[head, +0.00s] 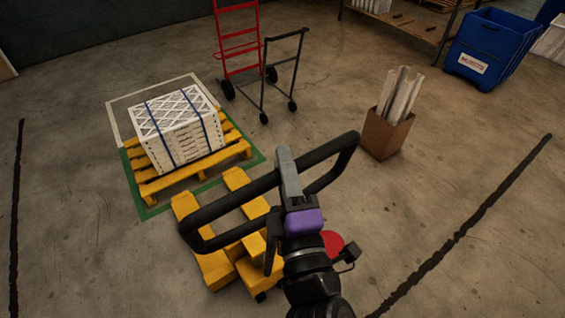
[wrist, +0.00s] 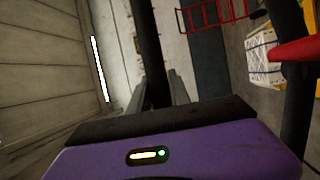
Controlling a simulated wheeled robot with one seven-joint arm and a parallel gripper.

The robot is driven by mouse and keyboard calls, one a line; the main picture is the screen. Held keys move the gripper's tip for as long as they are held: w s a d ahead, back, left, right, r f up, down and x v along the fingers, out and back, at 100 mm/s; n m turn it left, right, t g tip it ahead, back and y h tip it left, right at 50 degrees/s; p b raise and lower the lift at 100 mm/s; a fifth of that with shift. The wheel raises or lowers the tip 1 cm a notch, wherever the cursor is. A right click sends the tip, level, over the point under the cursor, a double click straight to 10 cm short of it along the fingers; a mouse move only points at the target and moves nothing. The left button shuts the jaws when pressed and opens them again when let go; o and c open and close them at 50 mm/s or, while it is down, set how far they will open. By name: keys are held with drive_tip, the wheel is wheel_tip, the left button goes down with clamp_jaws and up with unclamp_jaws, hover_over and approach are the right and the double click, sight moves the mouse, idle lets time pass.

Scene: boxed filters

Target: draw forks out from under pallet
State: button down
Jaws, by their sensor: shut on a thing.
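The yellow pallet (head: 203,169) carries a block of white boxed filters (head: 180,125) bound with blue straps. The yellow forks (head: 188,208) of the pallet jack lie on the floor in front of it. Their far ends show, with a narrow strip of floor and green line between them and the pallet. My gripper (head: 288,168) is shut on the black loop handle (head: 338,160), on its crossbar. In the wrist view the grey fingers (wrist: 160,92) stand either side of the black bar (wrist: 150,45). My arm and the handle hide part of the jack's body.
A cardboard box (head: 386,135) with white rolls stands to the right. A red hand truck (head: 238,45) and a dark cart (head: 285,75) stand behind. A blue bin (head: 490,45) is at the back right. The floor at lower left and right is clear.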

drive_tip(key=shift+w+d+r, duration=0.1)
drive_tip(key=shift+d+r, duration=0.2)
drive_tip(key=shift+r, duration=0.1)
drive_tip(key=c, duration=1.2)
unclamp_jaws()
drive_tip(key=shift+f, duration=0.15)
drive_tip(key=shift+a, duration=0.1)
drive_tip(key=b+v, duration=0.3)
drive_tip(key=v, duration=0.5)
